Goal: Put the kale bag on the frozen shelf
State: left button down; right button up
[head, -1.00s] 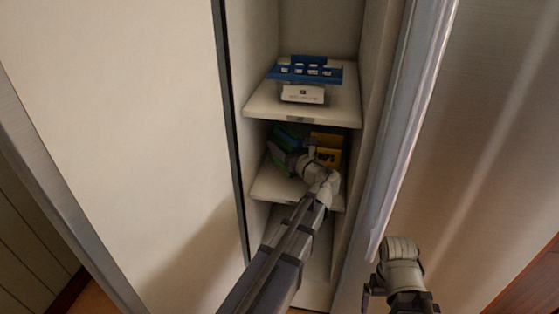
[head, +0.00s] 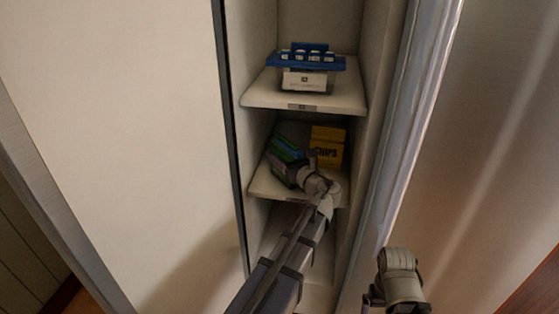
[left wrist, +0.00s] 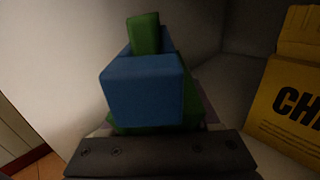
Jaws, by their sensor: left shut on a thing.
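The kale bag, by its look a green package with blue parts (head: 284,157), is on or just above the left side of the middle shelf (head: 263,184). In the left wrist view the green and blue package (left wrist: 152,88) fills the space right in front of the gripper. My left gripper (head: 306,176) reaches in from the front and is shut on this package; the fingertips are mostly hidden. Whether the package rests on the shelf I cannot tell. The shelf labels are too small to read. My right gripper (head: 375,294) is outside, at lower right, its jaws unclear.
A yellow chips box (head: 328,146) stands right of the package, also in the left wrist view (left wrist: 290,105). The upper shelf (head: 258,97) holds a blue rack (head: 308,60) and a white box (head: 305,80). Cabinet walls flank the shelves closely.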

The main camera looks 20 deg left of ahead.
pick_arm(q)
jog(key=shift+d+r, duration=0.1)
jog(key=shift+r, duration=0.05)
jog(key=shift+f, duration=0.2)
jog(key=shift+c, duration=0.6)
grip_release()
jog(key=shift+r, duration=0.1)
jog(key=shift+s+r, duration=0.1)
jog(key=shift+r, duration=0.1)
jog(key=v, duration=1.2)
jog(key=shift+f, duration=0.2)
